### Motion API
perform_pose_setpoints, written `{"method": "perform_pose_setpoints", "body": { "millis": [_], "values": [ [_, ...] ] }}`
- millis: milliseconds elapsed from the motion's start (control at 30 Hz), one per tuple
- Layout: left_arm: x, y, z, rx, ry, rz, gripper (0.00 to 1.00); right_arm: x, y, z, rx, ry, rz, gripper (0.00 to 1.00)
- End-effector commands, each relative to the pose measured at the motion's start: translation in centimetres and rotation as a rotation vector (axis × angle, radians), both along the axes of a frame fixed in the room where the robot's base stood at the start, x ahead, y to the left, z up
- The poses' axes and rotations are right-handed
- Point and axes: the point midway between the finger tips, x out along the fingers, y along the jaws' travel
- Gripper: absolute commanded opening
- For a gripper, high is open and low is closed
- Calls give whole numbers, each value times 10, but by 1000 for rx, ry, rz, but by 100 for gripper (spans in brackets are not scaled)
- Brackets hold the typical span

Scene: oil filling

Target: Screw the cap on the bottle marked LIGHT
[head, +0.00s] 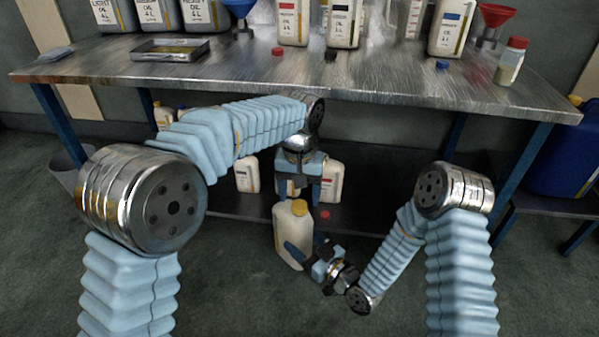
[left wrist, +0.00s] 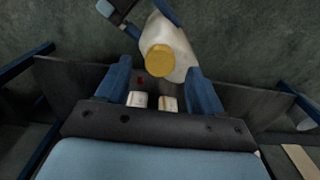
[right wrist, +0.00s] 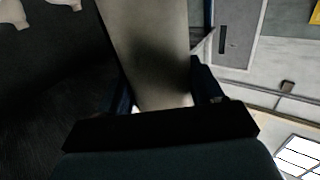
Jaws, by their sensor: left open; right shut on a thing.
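A cream-white bottle (head: 288,238) with a yellow cap (head: 299,207) on its mouth is held in front of the bench, slightly tilted. My right gripper (head: 305,252) is shut on its body; the bottle fills the middle of the right wrist view (right wrist: 148,45). Its label is hidden, so I cannot read the marking. My left gripper (head: 298,195) is open, pointing down just above the cap. In the left wrist view the yellow cap (left wrist: 159,61) lies between the open fingers, apparently untouched. I cannot tell how tightly the cap sits.
The steel bench (head: 240,77) carries labelled oil canisters, a tray (head: 171,50), funnels and a small red-capped bottle (head: 510,62). Loose red (head: 277,51), black and blue (head: 442,66) caps lie there. The lower shelf holds more bottles (head: 246,175) and a red cap (head: 325,215). Floor in front is clear.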

Motion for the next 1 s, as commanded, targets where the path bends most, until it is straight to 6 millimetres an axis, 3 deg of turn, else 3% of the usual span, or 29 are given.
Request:
{"method": "perform_pose_setpoints", "body": {
  "millis": [200, 433, 600, 1000],
  "values": [
    [1, -1, 49, -2, -5, 0, 67, 0, 0, 1, 2, -4, 0, 0],
    [1, 0, 84, 0, -2, 0, 67, 0, 0, 1, 2, -4, 0, 0],
    [0, 0, 93, 0, 0, 0, 67, 0, 0, 1, 2, -4, 0, 0],
    [0, 0, 93, 0, 0, 0, 67, 0, 0, 1, 2, -4, 0, 0]
  ]
}}
